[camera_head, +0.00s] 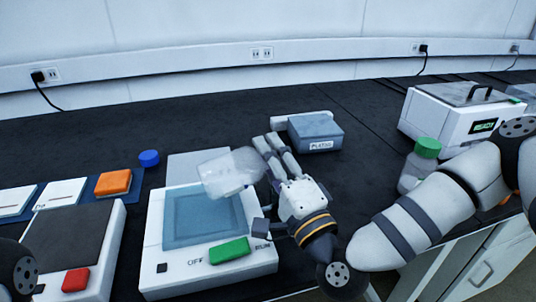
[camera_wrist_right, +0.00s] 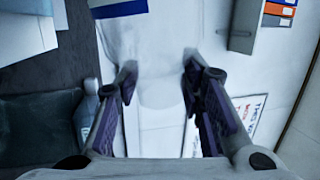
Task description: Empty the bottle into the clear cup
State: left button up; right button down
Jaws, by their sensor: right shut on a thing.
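My right gripper (camera_head: 262,145) is shut on a translucent, colourless vessel (camera_head: 230,172). The vessel is strongly tilted, close to lying on its side, above the pale-blue square plate of a white device. I cannot tell for sure whether it is the bottle or the clear cup. The vessel also shows, faint, between the fingers of the right gripper (camera_wrist_right: 160,75) in the wrist view. No liquid can be made out. A bottle with a green cap (camera_head: 423,160) stands upright on the right, partly behind my right arm. No second clear vessel can be made out. My left gripper is out of view.
The white device (camera_head: 154,247) has a green switch (camera_head: 229,250). A similar device (camera_head: 105,258) with a red switch stands at left. A blue round piece (camera_head: 149,158) and an orange block (camera_head: 113,182) lie nearby. A grey-blue box (camera_head: 316,132) and a handled white machine (camera_head: 450,125) stand behind.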

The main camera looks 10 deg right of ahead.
dwell(0.3)
jog(key=shift+d+f+m+b, duration=0.1)
jog(key=shift+f+m+b, duration=0.2)
jog(key=shift+f+m, duration=0.1)
jog(key=shift+f+h, duration=0.1)
jog(key=shift+h, duration=0.2)
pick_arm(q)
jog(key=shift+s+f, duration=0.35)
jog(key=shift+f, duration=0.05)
pick_arm(e)
jog(key=shift+m, duration=0.3)
jog(key=shift+d, duration=0.1)
jog(key=shift+w+d+f+m+b, duration=0.1)
jog(key=shift+d+f+m+b, duration=0.05)
jog(key=shift+f+m+b, duration=0.45)
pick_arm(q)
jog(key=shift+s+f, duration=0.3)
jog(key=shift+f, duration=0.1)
pick_arm(e)
jog(key=shift+r, duration=0.3)
